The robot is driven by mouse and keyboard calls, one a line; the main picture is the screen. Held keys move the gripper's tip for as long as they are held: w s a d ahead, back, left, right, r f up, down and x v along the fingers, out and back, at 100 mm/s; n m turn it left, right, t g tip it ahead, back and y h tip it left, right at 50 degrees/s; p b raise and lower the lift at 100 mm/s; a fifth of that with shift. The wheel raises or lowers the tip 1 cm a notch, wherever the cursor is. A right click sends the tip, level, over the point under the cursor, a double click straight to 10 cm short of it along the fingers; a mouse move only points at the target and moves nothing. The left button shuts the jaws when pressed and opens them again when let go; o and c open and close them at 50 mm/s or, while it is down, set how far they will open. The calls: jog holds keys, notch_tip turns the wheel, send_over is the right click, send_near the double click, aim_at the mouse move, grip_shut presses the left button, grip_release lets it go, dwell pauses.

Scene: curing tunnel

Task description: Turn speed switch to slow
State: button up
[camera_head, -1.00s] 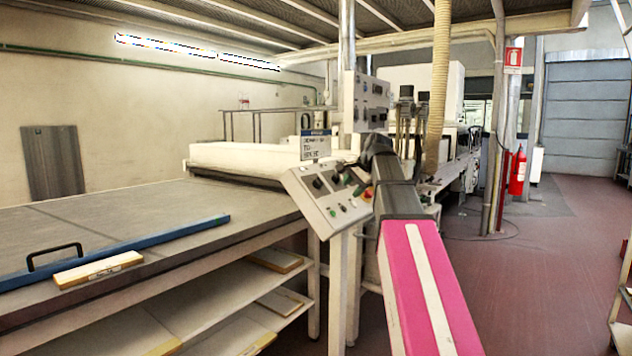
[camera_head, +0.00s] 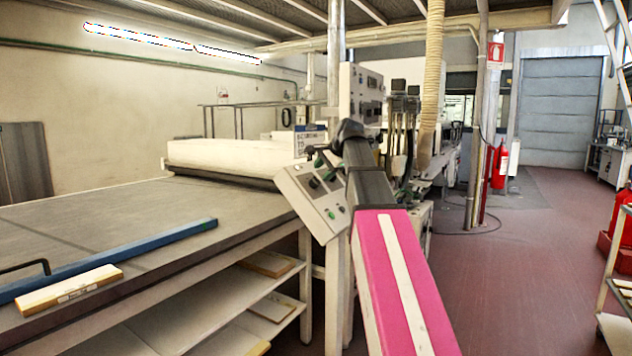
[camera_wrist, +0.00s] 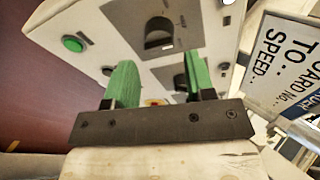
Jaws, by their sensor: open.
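The grey-white control panel (camera_head: 312,205) stands tilted on a post at the right end of the long table, with dark knobs and a green button. In the wrist view the panel (camera_wrist: 110,20) fills the upper middle. A black rotary knob (camera_wrist: 159,32) lies just beyond the fingertips, between their lines and apart from them. A green button (camera_wrist: 73,43) is to its left. I cannot read which knob is the speed switch. My gripper (camera_wrist: 158,70) has two green fingers spread apart with nothing between them. In the head view my gripper (camera_head: 318,160) is at the panel's upper part, and my arm hides its right side.
A sign reading "TO" and "SPEED" (camera_wrist: 285,65) is close on the right in the wrist view. An upright control box (camera_head: 361,95) stands behind the panel. A blue bar (camera_head: 120,255) and a wooden block (camera_head: 70,290) lie on the table (camera_head: 160,205). The red floor (camera_head: 530,270) to the right is open.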

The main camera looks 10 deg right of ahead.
aim_at(317, 178)
jog(key=x, duration=0.5)
jog(key=shift+w+a+f, duration=0.1)
jog(key=shift+w+f, duration=0.05)
jog(key=shift+f, duration=0.1)
jog(key=c, duration=0.6)
